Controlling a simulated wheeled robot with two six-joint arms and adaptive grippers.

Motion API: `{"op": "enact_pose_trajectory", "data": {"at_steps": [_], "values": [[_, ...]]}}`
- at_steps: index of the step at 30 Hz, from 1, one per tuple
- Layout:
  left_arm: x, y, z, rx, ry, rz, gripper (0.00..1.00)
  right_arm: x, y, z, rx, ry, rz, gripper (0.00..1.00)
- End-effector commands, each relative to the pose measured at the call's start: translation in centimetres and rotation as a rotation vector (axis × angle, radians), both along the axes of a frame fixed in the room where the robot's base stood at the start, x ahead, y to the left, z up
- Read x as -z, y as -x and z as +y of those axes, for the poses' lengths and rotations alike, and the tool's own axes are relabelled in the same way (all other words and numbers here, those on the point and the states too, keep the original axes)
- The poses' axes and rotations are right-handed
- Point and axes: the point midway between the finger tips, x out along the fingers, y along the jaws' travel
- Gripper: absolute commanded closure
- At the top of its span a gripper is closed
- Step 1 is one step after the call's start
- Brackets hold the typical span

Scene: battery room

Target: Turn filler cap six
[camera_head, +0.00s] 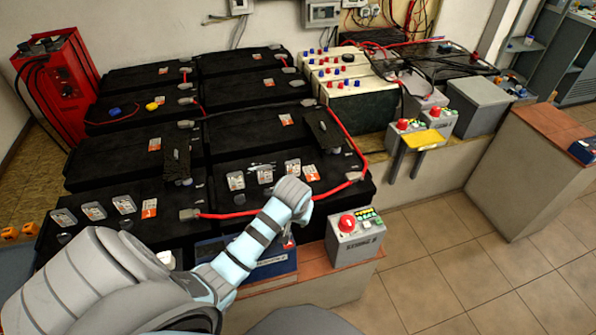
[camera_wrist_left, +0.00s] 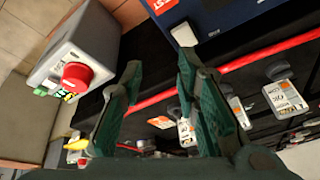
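A row of small pale tags (camera_head: 265,174) lies on the front right black battery (camera_head: 340,185), and a second row (camera_head: 93,210) lies on the front left one. The filler caps seem to be the small dark round pieces by these tags, such as the dark cap (camera_wrist_left: 279,71) in the left wrist view. I cannot tell which is cap six. My left gripper (camera_head: 287,240) points down by the front edge of the right battery, its fingers mostly hidden by the wrist. In the left wrist view its fingers (camera_wrist_left: 160,85) are apart and empty. My right gripper is not in view.
A grey box with a red button (camera_head: 348,222) stands close right of my left gripper; it also shows in the left wrist view (camera_wrist_left: 77,76). A blue box (camera_head: 250,262) lies below the gripper. A red cable (camera_head: 240,214) crosses the battery front. Tiled floor at right is clear.

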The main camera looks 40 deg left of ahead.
Motion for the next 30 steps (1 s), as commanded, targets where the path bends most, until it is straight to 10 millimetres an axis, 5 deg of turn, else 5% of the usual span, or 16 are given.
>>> {"op": "enact_pose_trajectory", "data": {"at_steps": [6, 10, 14, 24, 30], "values": [[-7.8, -7.6, 4.3, -0.265, 0.033, -0.063, 0.71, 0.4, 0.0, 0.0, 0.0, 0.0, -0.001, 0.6], [-10.4, -9.3, 5.6, -0.356, 0.056, -0.08, 0.71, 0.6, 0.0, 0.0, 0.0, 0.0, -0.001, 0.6], [-8.8, -9.8, 6.1, -0.366, 0.058, -0.079, 0.71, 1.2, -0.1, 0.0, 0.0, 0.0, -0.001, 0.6], [0.2, -12.4, 8.5, -0.362, 0.057, -0.082, 0.71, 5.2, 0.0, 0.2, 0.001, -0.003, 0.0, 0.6], [2.5, -13.2, 9.3, -0.361, 0.058, -0.083, 0.71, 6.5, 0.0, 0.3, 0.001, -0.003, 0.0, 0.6]]}}
